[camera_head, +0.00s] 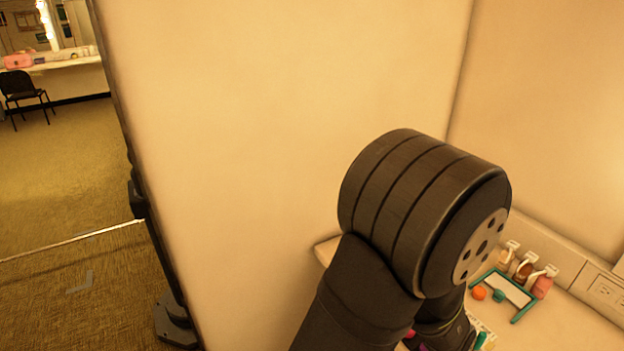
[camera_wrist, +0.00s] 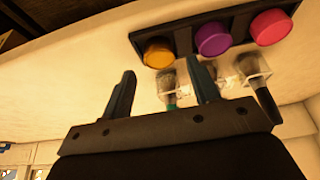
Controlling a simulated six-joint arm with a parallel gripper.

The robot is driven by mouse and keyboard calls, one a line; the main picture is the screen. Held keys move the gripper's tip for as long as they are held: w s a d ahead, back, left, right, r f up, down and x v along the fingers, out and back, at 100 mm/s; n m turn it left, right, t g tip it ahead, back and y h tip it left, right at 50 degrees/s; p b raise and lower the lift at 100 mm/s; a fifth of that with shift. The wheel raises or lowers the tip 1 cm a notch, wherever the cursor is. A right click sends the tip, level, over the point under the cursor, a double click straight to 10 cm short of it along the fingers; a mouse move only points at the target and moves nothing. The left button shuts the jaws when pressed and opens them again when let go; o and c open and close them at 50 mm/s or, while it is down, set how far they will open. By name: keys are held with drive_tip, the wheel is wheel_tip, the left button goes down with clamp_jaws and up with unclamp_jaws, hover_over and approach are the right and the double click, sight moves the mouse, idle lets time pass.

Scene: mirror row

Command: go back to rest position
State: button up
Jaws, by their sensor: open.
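My gripper (camera_wrist: 165,70) shows in the wrist view with its two dark fingers spread apart and nothing between them that I can see held. Beyond the fingers is a dark rack (camera_wrist: 185,42) with an orange, a purple and a pink round piece on it. Brushes in clear holders (camera_wrist: 254,78) stand just below the rack, partly hidden by the right finger. In the head view my thick dark arm fills the lower middle, and my gripper is hidden behind it.
An outlet plate (camera_head: 606,291) is on the right. A pale wall (camera_head: 280,110) stands behind my arm. A black chair (camera_head: 25,92) is far left on open carpet.

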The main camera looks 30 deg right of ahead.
drive_tip(key=shift+x, duration=1.2)
drive_tip(key=r, duration=0.5)
drive_tip(key=shift+s+a+r, duration=0.2)
drive_tip(key=shift+s+a, duration=0.05)
drive_tip(key=shift+s, duration=0.05)
drive_tip(key=s+a+r, duration=0.4)
drive_tip(key=s+r, duration=0.2)
drive_tip(key=s, duration=0.1)
drive_tip(key=shift+s+n, duration=0.15)
drive_tip(key=shift+n, duration=0.15)
